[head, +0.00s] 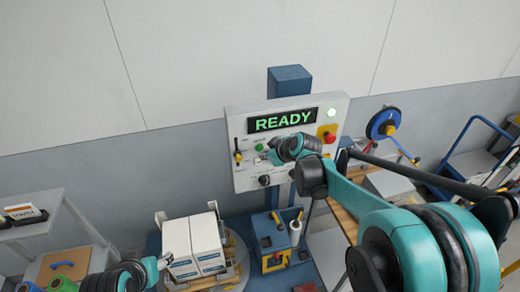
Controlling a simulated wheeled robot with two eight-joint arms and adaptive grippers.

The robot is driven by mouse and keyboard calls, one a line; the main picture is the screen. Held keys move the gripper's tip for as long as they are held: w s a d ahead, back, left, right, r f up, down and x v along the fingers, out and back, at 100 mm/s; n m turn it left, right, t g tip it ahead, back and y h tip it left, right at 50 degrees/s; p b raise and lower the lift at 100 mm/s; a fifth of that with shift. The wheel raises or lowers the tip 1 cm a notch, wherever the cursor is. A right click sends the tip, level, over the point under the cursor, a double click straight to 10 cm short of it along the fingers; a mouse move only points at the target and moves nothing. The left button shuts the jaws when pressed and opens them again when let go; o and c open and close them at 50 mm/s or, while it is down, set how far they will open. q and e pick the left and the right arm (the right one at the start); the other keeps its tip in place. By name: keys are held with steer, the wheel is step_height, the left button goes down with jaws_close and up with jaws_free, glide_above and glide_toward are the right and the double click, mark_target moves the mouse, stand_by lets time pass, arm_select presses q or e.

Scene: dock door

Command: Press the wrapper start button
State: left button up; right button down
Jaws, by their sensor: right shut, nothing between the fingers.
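The wrapper's control panel (243,179) is a white box on a blue post, with a display (283,120) reading "READY" in green. A small green button (259,147) sits below the display's left part. My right gripper (271,156) is shut and empty, in front of the panel just right of and below the green button in the picture. My wrist hides part of the panel there. Whether the fingertips touch the panel cannot be told. My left gripper (165,262) is low at left, by the white boxes; its fingers are too small to read.
White boxes (194,244) stand on a pallet below. A grey shelf (35,226) is far left.

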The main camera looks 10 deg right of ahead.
steer(key=shift+w, duration=0.15)
steer(key=shift+w, duration=0.3)
steer(key=shift+w, duration=0.5)
stand_by(0.6)
stand_by(0.4)
steer(key=shift+s, duration=0.95)
steer(key=shift+s, duration=0.1)
